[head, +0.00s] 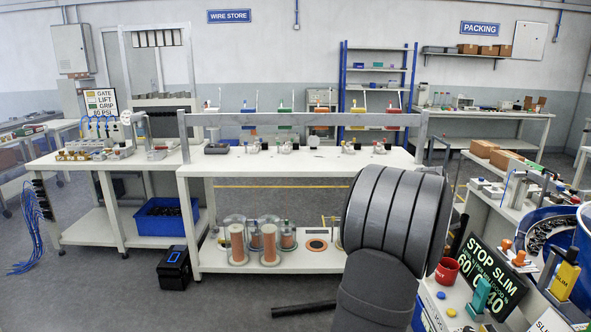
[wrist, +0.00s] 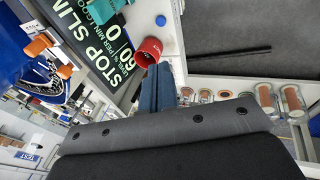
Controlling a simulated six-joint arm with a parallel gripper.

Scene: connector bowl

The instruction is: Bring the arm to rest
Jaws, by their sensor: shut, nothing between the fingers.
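My gripper (wrist: 160,72) shows in the wrist view as two dark blue fingers side by side, pressed together with nothing between them. It points toward the bench corner near a red mug (wrist: 149,50); I cannot tell how far above the surface it is. In the head view my dark grey arm fills the lower right foreground and the fingers are hidden behind it. The red mug (head: 446,270) shows just right of my arm there.
A black STOP SLIM sign (head: 490,275), a teal item (head: 479,298) and a blue bowl of connectors (head: 545,235) crowd the right bench. The long white table (head: 300,162) ahead has clear stretches. Spools (head: 270,243) stand on its lower shelf. A dark bar (head: 303,309) lies on the floor.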

